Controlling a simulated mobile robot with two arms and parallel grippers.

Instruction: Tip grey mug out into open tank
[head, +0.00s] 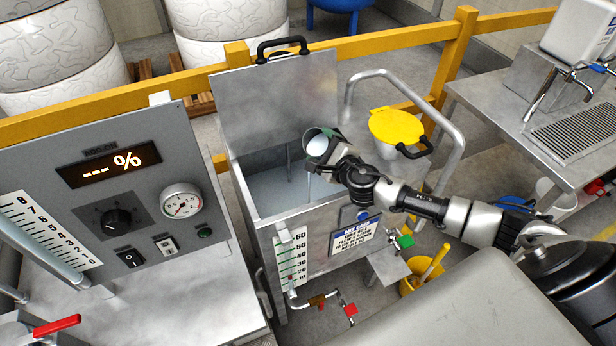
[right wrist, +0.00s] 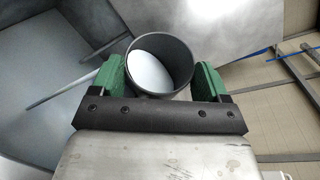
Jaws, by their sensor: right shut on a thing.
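The grey mug (head: 317,147) is tilted above the open tank (head: 262,209), near its right side, with white contents in it. In the right wrist view the mug (right wrist: 160,68) sits between green finger pads, its mouth facing the camera and a white surface inside. My right gripper (head: 325,157) is shut on the mug; it also shows in the right wrist view (right wrist: 160,85). The tank's lid (head: 275,95) stands raised at the back. The tank's inside looks grey-blue, with thin rods in it. No stream from the mug is visible. My left gripper is not in view.
A control panel (head: 120,185) with a dial and gauge stands left of the tank. A yellow rail (head: 370,45) runs behind. A yellow-lidded container (head: 398,128) and a grey handrail (head: 385,75) stand right. A yellow bucket (head: 420,275) is on the floor.

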